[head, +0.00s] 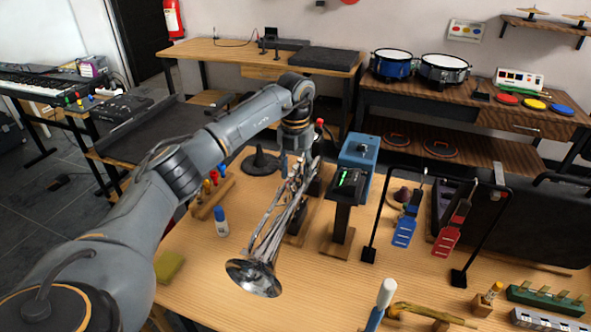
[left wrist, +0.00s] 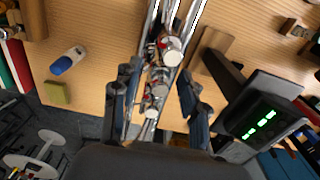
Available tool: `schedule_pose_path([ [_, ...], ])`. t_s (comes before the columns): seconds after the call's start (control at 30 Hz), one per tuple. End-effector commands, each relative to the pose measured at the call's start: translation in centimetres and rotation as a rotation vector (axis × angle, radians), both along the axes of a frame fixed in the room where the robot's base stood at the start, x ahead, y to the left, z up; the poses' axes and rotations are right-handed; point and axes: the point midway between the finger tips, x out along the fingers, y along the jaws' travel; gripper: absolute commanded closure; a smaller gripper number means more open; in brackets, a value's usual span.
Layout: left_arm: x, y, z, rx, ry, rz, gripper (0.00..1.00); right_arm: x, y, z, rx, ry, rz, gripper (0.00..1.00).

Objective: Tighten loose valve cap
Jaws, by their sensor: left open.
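A silver trumpet (head: 265,265) stands on the wooden table with its bell low and towards the front. It also shows in the left wrist view (left wrist: 185,20). There its valves run between my fingers, with round silver valve caps (left wrist: 171,52) and small red parts beside them. I cannot tell which cap is loose. My left gripper (head: 301,152) is at the upper part of the trumpet, pointing down. In the left wrist view its open fingers (left wrist: 160,80) lie on either side of the valves, with gaps. My right gripper is not in view.
Further right is a black frame (head: 483,240) with hanging red and blue tools. A white-and-blue bottle (head: 221,222) and a yellow-green sponge (head: 169,266) are left.

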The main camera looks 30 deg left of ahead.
Motion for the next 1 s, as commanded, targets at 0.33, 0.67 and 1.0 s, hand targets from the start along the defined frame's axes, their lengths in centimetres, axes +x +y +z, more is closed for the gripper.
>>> schedule_pose_path([
  [0.33,0.0,-0.02,0.03,0.0,0.0,0.0,1.0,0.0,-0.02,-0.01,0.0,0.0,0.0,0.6],
  [0.67,0.02,-0.01,0.11,-0.001,0.0,-0.031,1.0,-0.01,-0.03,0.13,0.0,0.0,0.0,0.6],
  [1.0,0.04,0.04,0.18,0.0,0.0,-0.236,1.0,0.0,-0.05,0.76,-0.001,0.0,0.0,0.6],
])
